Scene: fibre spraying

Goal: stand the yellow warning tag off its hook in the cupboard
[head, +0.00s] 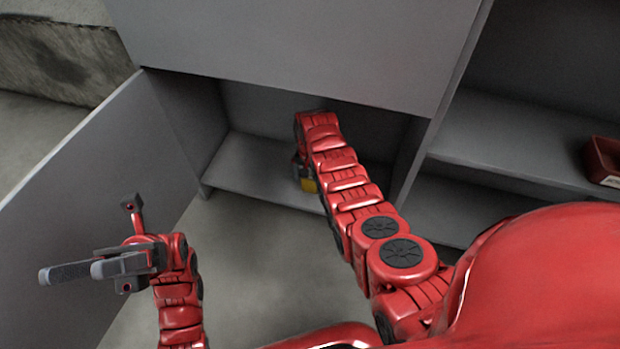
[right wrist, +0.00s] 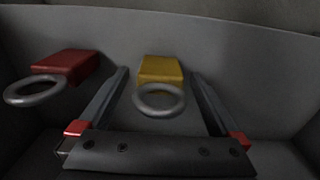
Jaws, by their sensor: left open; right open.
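The yellow warning tag (right wrist: 161,69), a yellow block with a grey ring at its near end, is in the middle of the right wrist view, in front of a grey panel. My right gripper (right wrist: 159,75) is open, with one finger on each side of the tag and a visible gap to both. In the head view a bit of yellow (head: 309,185) shows beside my right arm inside the cupboard (head: 245,165); the arm hides the rest. No hook can be made out. My left gripper (head: 72,271) is open and empty at the lower left, outside the cupboard.
A red tag (right wrist: 68,65) with a similar grey ring is left of the right gripper's left finger. The open cupboard door (head: 90,190) stands near my left gripper. Shelves (head: 510,140) with a red bin (head: 602,160) are at the right. The floor before the cupboard is clear.

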